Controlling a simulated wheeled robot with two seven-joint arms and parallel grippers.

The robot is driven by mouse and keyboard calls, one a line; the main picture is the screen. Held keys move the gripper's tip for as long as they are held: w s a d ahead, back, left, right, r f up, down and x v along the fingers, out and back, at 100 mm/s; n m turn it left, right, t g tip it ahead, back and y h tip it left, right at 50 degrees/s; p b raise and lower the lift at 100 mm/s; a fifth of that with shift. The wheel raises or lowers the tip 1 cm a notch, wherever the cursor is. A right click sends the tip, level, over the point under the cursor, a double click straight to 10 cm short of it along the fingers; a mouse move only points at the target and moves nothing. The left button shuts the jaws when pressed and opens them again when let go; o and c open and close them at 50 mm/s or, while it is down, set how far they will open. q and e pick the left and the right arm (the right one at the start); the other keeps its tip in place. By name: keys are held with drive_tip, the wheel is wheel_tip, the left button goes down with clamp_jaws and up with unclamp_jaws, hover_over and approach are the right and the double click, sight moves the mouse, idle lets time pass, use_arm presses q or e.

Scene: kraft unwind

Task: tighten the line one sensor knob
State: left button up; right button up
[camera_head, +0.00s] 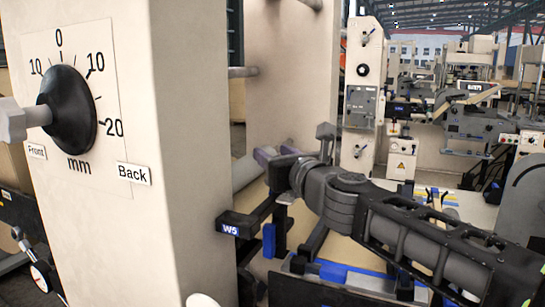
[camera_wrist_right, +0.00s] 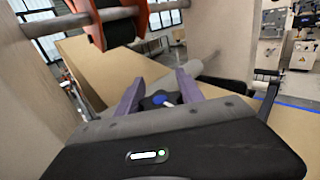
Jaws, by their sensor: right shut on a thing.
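My right gripper (camera_head: 277,153) reaches in from the right in the head view, beside the cream machine post and above a black bracket labelled W5 (camera_head: 230,226). In the right wrist view its two purple fingers (camera_wrist_right: 159,78) stand on either side of a small dark knob with a blue part (camera_wrist_right: 167,99), and the gripper is shut on it. This looks like the sensor knob. In the head view I cannot make the knob out behind the fingers and wrist. My left gripper is not in view.
A cream post with a black millimetre dial (camera_head: 72,108) fills the left of the head view. A brown paper web (camera_wrist_right: 95,60) and an orange-and-black roller part (camera_wrist_right: 115,20) are close to the gripper. Other machines (camera_head: 478,110) stand farther back.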

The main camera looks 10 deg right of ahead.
drive_tip(key=shift+s+d+r+m+g+h+b, duration=0.1)
drive_tip(key=shift+d+m+g+h+b, duration=0.25)
drive_tip(key=shift+m+h, duration=1.6)
drive_tip(key=shift+s+d+r+m+g+h+b, duration=0.15)
drive_tip(key=shift+d+m+g+h, duration=0.35)
drive_tip(key=shift+m+h, duration=1.5)
drive_tip(key=shift+d+r+m+g+h+b, duration=0.1)
drive_tip(key=shift+d+m+g+h+b, duration=0.5)
drive_tip(key=shift+h, duration=2.55)
drive_tip(key=shift+m+t+p, duration=0.25)
drive_tip(key=shift+p, duration=0.05)
drive_tip(key=o, duration=1.2)
drive_tip(key=shift+s+a, duration=0.1)
drive_tip(key=shift+o, duration=1)
drive_tip(key=shift+f, duration=0.2)
drive_tip(key=shift+r, duration=0.1)
wheel_tip(320, 180, up, 10)
drive_tip(key=p, duration=0.2)
